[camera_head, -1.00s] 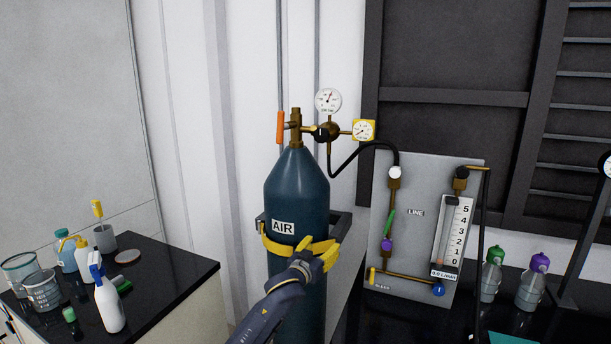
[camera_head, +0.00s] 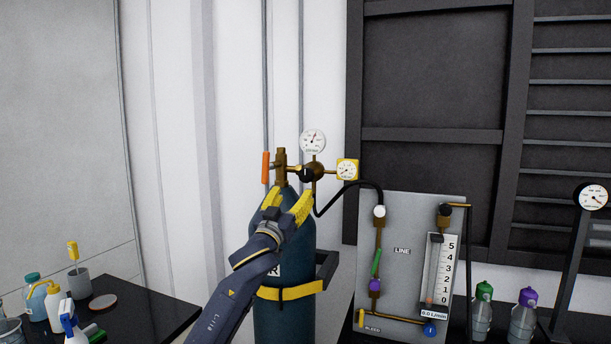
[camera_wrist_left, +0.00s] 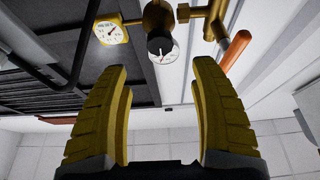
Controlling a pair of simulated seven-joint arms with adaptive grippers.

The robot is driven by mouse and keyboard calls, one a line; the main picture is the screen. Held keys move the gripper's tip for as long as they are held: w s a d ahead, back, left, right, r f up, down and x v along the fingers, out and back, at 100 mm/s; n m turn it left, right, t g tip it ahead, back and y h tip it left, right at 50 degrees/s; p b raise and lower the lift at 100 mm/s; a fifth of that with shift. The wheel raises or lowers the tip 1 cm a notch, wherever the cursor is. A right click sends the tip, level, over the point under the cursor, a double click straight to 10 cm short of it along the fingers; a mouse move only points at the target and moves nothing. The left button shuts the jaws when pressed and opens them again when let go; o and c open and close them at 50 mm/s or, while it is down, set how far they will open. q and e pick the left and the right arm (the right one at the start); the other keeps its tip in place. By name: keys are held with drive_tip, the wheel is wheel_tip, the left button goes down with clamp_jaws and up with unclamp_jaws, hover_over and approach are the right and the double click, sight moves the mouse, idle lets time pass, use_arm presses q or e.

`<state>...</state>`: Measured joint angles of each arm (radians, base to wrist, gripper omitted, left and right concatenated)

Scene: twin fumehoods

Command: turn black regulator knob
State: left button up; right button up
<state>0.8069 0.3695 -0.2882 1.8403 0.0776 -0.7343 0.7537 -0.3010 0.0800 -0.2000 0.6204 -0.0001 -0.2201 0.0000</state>
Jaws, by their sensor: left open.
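The black regulator knob (camera_head: 307,174) sits on the brass regulator at the top of the blue AIR cylinder (camera_head: 294,312). It also shows in the left wrist view (camera_wrist_left: 159,43), at the upper middle, with a white dial partly behind it. My left gripper (camera_head: 289,198) has yellow fingers and is open and empty. It is just below and slightly left of the knob in the head view and covers part of the cylinder's top. In the left wrist view the knob lies between and beyond the fingertips (camera_wrist_left: 161,68), apart from them. My right gripper is not in view.
A yellow gauge (camera_head: 347,169), a white gauge (camera_head: 312,141) and an orange handle (camera_head: 265,168) surround the knob. A black hose (camera_head: 348,184) runs to the LINE panel (camera_head: 402,268). Bottles stand at lower left and lower right.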

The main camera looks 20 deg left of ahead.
sight(305, 175)
use_arm(q)
drive_tip(key=x, duration=1.1)
drive_tip(key=shift+w, duration=0.35)
drive_tip(key=shift+r, duration=0.1)
drive_tip(key=shift+c, duration=0.2)
drive_tip(key=c, duration=1.1)
